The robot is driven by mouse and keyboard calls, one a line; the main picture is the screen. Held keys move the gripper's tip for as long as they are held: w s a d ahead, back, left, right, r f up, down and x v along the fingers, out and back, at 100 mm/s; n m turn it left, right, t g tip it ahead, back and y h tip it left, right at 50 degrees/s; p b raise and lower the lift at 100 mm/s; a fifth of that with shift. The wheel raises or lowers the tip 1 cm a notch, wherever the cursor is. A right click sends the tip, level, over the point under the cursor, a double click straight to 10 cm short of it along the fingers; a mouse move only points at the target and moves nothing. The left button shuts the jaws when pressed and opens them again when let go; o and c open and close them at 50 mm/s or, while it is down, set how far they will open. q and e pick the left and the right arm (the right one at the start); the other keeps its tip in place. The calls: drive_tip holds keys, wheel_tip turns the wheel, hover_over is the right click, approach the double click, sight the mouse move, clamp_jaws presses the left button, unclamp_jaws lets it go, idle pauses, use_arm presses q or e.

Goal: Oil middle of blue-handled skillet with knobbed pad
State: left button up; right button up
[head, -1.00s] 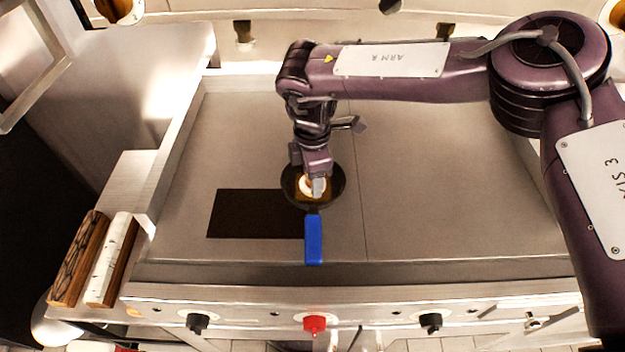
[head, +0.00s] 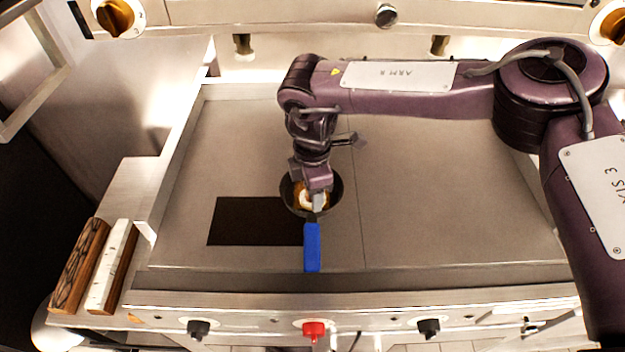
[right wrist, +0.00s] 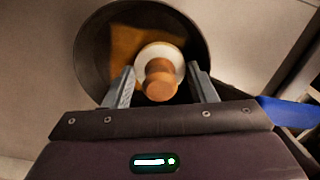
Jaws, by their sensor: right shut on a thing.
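The skillet (head: 286,197) is round and dark, and its blue handle (head: 312,248) points toward the front edge of the griddle. My right gripper (head: 317,197) is over the skillet, shut on the knobbed pad (head: 305,199). In the right wrist view, the pad's wooden knob (right wrist: 161,82) is between the two fingers, with its round white pad (right wrist: 143,58) below, over the skillet floor. An amber-brown patch (right wrist: 125,42) shows on the skillet floor beside the pad. Whether the pad touches the floor is hard to tell. My left gripper is not in view.
The skillet overlaps the right end of a dark rectangle (head: 250,222) on the flat grey griddle (head: 440,210). The griddle is clear to the right. Two blocks, one dark-patterned (head: 78,268) and one pale (head: 107,268), lie at the left. Control knobs, one red (head: 313,330), line the front.

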drive_tip(key=shift+f, duration=0.2)
drive_tip(key=shift+w+b, duration=0.9)
drive_tip(key=shift+w, duration=0.75)
